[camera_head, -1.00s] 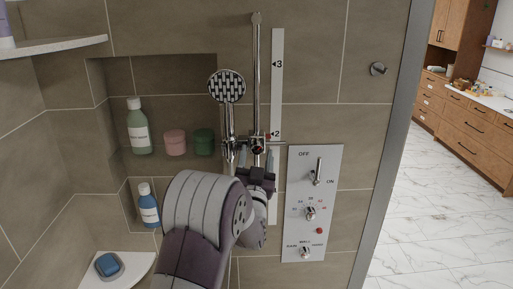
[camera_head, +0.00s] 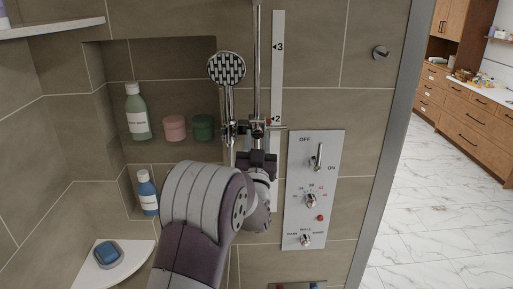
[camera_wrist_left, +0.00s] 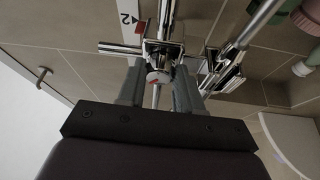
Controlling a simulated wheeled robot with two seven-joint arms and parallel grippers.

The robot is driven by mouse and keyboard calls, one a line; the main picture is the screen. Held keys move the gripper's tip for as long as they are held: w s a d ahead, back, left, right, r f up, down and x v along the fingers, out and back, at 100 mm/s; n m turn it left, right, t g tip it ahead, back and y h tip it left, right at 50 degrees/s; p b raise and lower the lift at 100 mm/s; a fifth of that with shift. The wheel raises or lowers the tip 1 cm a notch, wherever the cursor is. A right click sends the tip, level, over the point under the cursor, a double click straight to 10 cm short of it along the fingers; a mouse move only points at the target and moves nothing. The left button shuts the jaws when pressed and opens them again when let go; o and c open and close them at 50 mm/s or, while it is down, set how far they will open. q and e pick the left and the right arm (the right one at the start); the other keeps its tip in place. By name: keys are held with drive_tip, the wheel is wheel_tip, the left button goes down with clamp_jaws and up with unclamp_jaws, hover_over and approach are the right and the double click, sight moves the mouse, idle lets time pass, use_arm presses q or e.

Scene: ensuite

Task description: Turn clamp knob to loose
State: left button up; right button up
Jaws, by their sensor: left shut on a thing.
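The clamp (camera_head: 258,129) is a chrome fitting on the vertical shower rail, level with the 2 mark. My left gripper (camera_head: 258,146) is just below the clamp in the head view. In the left wrist view, the left gripper (camera_wrist_left: 158,82) has a finger on each side of the knob and is shut on it. In the head view the gripper hides most of the knob. My right gripper is not in view.
The shower head (camera_head: 227,69) hangs left of the rail (camera_head: 257,60). A control panel (camera_head: 313,190) with a lever and knobs is close on the right. Bottles and jars stand in the wall niche (camera_head: 155,60) at left. A corner shelf (camera_head: 130,262) holds a soap dish.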

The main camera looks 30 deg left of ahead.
use_arm(q)
drive_tip(key=n+g+y+b, duration=0.1)
drive_tip(key=n+b, duration=0.2)
drive_tip(key=n+g+y+b, duration=0.1)
drive_tip(key=n+y+b, duration=0.1)
drive_tip(key=n+b, duration=0.2)
drive_tip(key=n+g+y+b, duration=0.1)
drive_tip(key=n+b, duration=0.2)
drive_tip(key=shift+w+d+f+n+b, duration=0.15)
drive_tip(key=shift+d+f+n+b, duration=0.1)
drive_tip(key=shift+d+n+b, duration=0.1)
drive_tip(key=shift+r+n+g+y+b, duration=0.15)
drive_tip(key=shift+n+g+y+b, duration=0.55)
drive_tip(key=shift+n, duration=0.55)
drive_tip(key=n+g, duration=0.1)
drive_tip(key=n, duration=0.2)
drive_tip(key=shift+w+d+r+n+g+b, duration=0.1)
drive_tip(key=shift+d+r+n+g+b, duration=0.1)
drive_tip(key=shift+n+g+b, duration=0.15)
drive_tip(key=shift+r+n+g, duration=0.15)
drive_tip(key=shift+n+g, duration=0.3)
drive_tip(key=shift+n, duration=0.5)
drive_tip(key=shift+r+n+g, duration=0.15)
drive_tip(key=shift+n+g, duration=0.65)
drive_tip(key=shift+n, duration=1)
drive_tip(key=o, duration=1)
drive_tip(key=shift+o, duration=0.2)
